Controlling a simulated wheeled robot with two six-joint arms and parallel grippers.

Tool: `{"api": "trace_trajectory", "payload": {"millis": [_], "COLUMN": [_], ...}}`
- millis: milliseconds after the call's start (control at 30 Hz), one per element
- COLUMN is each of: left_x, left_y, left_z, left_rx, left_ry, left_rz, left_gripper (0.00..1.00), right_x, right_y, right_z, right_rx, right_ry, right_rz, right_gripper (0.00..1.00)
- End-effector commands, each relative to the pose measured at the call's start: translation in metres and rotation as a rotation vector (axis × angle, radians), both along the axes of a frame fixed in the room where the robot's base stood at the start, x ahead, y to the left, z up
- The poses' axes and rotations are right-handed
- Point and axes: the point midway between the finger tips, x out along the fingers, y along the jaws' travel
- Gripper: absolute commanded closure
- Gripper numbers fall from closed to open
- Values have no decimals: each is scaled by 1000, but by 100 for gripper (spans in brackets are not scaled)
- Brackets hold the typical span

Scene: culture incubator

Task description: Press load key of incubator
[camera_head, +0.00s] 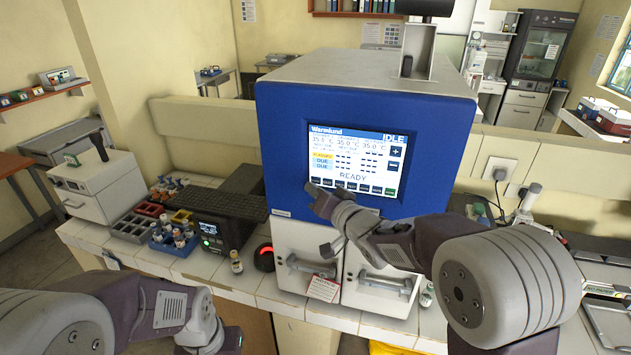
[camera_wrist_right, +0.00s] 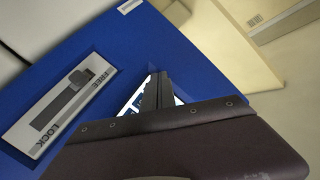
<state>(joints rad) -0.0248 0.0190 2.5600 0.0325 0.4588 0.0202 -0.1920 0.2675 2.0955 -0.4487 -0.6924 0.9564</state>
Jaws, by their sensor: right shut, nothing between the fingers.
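The incubator (camera_head: 268,140) is a large box with a blue front and a grey top, standing on the tiled bench. Its lit screen (camera_head: 354,160) reads IDLE and READY, with a row of small keys along its bottom edge. My right gripper (camera_head: 314,190) is at the lower left of the screen, over the left end of that key row. It is shut and empty; whether it touches a key I cannot tell. In the right wrist view the shut fingers (camera_wrist_right: 160,92) point at the screen and hide most of it. My left arm is at the lower left, its fingers out of frame.
A FREE/LOCK slider (camera_wrist_right: 65,100) is on the blue panel in the right wrist view. Two white drawers with handles (camera_head: 305,265) sit below the screen. A small vial (camera_head: 236,262) and a red-lit round device (camera_head: 264,257) stand at the left on the bench.

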Motion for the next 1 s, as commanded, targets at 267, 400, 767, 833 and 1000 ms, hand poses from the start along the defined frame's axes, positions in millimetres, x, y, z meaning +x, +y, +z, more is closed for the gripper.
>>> {"api": "trace_trajectory", "payload": {"millis": [267,400,767,833,1000], "left_x": [0,0,0,0,0], "left_y": [0,0,0,0,0], "left_z": [0,0,1,3,5], "left_rx": [0,0,0,0,0], "left_ry": [0,0,0,0,0], "left_rz": [0,0,0,0,0], "left_gripper": [64,64,64,64,64], "right_x": [0,0,1,4,8], "right_y": [0,0,-1,-2,-3], "right_z": [0,0,0,1,1], "right_rx": [0,0,0,0,0], "right_ry": [0,0,0,0,0], "right_rz": [0,0,-1,-1,0], "right_gripper": [100,100,100,100,100]}}
